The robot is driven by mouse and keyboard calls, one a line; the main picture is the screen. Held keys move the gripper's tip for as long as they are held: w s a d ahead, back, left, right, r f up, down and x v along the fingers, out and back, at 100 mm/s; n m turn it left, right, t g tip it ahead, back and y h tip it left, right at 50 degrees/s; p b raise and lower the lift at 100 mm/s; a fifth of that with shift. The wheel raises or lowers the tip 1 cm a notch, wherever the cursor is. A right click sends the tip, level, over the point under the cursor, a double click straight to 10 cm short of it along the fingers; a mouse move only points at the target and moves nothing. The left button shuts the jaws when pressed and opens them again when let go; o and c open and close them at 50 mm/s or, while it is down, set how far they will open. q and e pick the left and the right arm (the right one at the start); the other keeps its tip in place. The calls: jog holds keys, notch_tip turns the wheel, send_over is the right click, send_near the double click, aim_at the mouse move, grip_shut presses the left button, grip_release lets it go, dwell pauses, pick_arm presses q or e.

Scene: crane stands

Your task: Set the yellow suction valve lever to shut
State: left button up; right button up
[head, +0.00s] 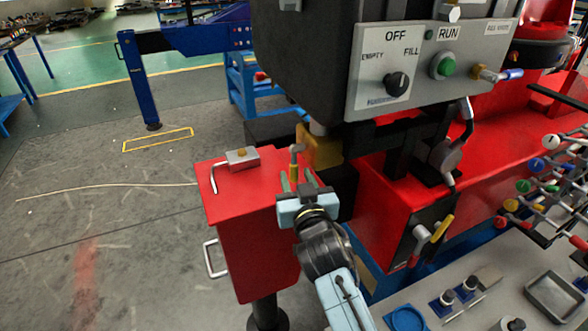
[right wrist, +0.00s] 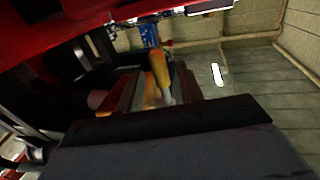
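The yellow lever (head: 293,170) stands upright beside a brass-yellow valve block (head: 322,150) under the dark tank, with a bent grey metal end at its top. My right gripper (head: 297,175) is at the lever, its fingers apart on either side of it. In the right wrist view the yellow handle (right wrist: 159,68) shows between the two fingers, with some gap visible. Whether either finger touches it I cannot tell. The lower part of the lever is hidden by the gripper. My left gripper is not in view.
A red box (head: 245,205) with a bent metal rod on top stands just left of the gripper. A control panel (head: 430,65) hangs above right. Another yellow-handled lever (head: 443,228) is on the red machine to the right. Open floor lies left.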

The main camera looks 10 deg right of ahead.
jog(key=shift+w+a, duration=0.2)
jog(key=shift+w, duration=1.2)
grip_shut()
